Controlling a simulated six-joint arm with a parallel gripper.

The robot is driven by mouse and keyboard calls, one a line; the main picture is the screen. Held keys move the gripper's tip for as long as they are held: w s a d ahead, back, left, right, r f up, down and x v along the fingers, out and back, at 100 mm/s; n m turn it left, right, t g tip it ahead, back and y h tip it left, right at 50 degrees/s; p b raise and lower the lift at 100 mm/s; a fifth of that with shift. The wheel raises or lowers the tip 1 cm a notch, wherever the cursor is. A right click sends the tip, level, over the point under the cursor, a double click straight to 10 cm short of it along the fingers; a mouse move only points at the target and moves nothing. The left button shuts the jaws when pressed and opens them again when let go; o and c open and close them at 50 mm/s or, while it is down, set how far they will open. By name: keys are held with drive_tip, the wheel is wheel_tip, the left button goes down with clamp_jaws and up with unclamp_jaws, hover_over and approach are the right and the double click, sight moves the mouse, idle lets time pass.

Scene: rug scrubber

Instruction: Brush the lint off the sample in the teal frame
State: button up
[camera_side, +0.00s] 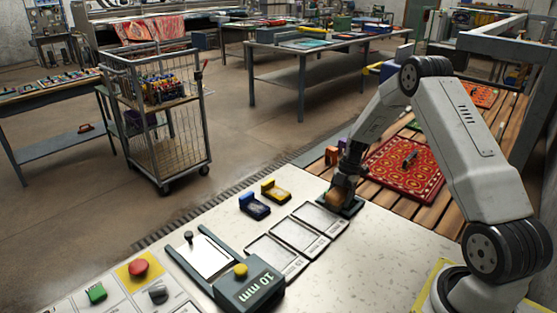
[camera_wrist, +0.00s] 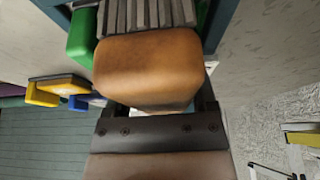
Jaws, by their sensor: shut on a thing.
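My gripper (camera_side: 343,182) is shut on a brown wooden brush block (camera_side: 335,197) at the far edge of the pale worktop. In the wrist view the block (camera_wrist: 148,65) sits between the two dark fingers of my gripper (camera_wrist: 160,104). The dark teal frame (camera_side: 352,211) lies right under the block. Its edge also shows in the wrist view (camera_wrist: 219,22). A grey striped surface (camera_wrist: 146,14) shows inside the frame, past the block. The block hides most of the sample, and I cannot make out lint or whether the bristles touch it.
Pale framed panels (camera_side: 297,236) lie left of the teal frame. A blue brush-like block (camera_side: 254,205) and a yellow one (camera_side: 276,190) lie behind them. A grey fixture marked 10 mm (camera_side: 249,285) and a red button (camera_side: 138,267) are front left. A red rug (camera_side: 405,168) lies on slats behind.

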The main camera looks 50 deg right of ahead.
drive_tip(key=shift+d, duration=1.1)
drive_tip(key=shift+d+f, duration=0.1)
drive_tip(key=shift+d, duration=1.1)
drive_tip(key=shift+a+r, duration=0.1)
drive_tip(key=shift+r, duration=3)
